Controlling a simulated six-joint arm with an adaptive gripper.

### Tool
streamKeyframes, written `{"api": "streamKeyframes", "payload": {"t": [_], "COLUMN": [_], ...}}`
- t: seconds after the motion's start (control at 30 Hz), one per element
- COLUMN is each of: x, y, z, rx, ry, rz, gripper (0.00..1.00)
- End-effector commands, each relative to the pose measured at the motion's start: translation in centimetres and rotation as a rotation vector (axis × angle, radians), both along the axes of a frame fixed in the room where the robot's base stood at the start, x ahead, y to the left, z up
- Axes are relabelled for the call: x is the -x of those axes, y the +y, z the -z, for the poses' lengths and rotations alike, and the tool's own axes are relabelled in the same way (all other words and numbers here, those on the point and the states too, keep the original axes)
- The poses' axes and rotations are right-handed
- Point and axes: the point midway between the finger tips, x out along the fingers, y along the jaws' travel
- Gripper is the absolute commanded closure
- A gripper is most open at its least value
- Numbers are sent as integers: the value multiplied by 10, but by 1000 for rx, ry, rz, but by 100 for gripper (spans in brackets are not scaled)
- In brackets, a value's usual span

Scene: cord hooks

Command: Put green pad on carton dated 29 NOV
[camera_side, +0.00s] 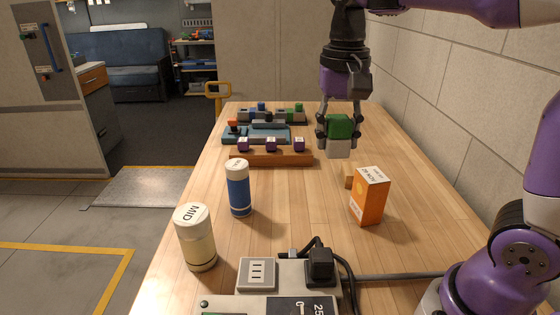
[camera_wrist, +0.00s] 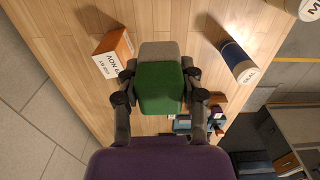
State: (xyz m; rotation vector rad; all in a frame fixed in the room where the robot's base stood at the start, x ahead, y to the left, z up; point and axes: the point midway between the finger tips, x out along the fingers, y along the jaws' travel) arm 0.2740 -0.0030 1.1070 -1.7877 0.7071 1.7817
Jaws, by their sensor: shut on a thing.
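My gripper (camera_side: 338,133) is shut on the green pad (camera_side: 340,126), a block with a green part and a pale grey part below it. The pad hangs in the air above the table. It also shows between the fingers in the wrist view (camera_wrist: 160,88). The orange carton (camera_side: 368,200) stands upright on the table, nearer the side camera and a little right of the pad. Its white top carries print that reads 29 NOV. In the wrist view the carton (camera_wrist: 120,43) is left of the pad, apart from it.
A blue canister (camera_side: 239,190) and a cream canister (camera_side: 196,238) marked MID stand at left. A power strip with a black plug (camera_side: 320,266) is at the front. Racks of coloured blocks (camera_side: 270,157) stand at the back.

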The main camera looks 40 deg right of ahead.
Motion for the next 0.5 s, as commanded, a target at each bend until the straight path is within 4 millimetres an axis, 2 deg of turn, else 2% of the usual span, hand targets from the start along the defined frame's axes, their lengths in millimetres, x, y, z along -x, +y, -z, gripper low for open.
{"api": "streamKeyframes", "payload": {"t": [0.1, 0.2, 0.27, 0.5], "x": [20, 27, 28, 23], "y": [-6, -15, -25, -85], "z": [-15, -16, -11, 26], "rx": [-3, -4, -4, -6], "ry": [-4, 1, 3, 6], "rz": [26, 39, 43, 45], "gripper": [95, 95, 95, 95]}}
